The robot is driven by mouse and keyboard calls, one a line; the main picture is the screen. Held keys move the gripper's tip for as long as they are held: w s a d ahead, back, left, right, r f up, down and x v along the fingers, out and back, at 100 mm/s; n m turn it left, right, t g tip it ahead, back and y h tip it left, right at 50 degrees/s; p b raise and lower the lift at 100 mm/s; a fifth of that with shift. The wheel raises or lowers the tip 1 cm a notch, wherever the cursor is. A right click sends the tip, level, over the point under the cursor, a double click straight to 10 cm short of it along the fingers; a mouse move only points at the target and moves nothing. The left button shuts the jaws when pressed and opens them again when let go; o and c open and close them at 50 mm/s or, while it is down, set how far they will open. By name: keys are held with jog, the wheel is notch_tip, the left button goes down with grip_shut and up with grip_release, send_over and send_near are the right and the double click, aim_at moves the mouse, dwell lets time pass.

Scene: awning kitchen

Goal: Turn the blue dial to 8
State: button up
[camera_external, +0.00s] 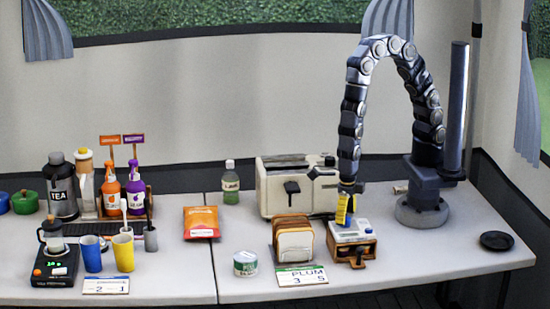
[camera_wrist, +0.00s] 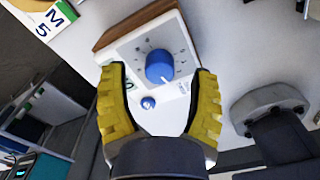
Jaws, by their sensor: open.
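The blue dial (camera_wrist: 159,66) is a round knob on a white panel (camera_wrist: 183,40) set on a wooden box. In the wrist view it sits between and just beyond my open fingertips, with a pale pointer mark on its lower side. The marks around it are too small to read. A smaller blue knob (camera_wrist: 148,103) sits below it on the same panel. My gripper (camera_wrist: 160,82) has yellow fingers, open and empty, and no contact with the dial is visible. In the external view my gripper (camera_external: 345,210) points down over the white-topped box (camera_external: 352,237) and hides the dial.
A rack of bread slices (camera_external: 293,242) stands close on the left of the box, with a PLUM card (camera_external: 302,276) in front. A cream toaster (camera_external: 287,187) stands behind. A black dish (camera_external: 496,240) lies at the right. The table between box and dish is clear.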

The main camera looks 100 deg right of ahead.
jog(key=shift+f, duration=0.65)
grip_shut()
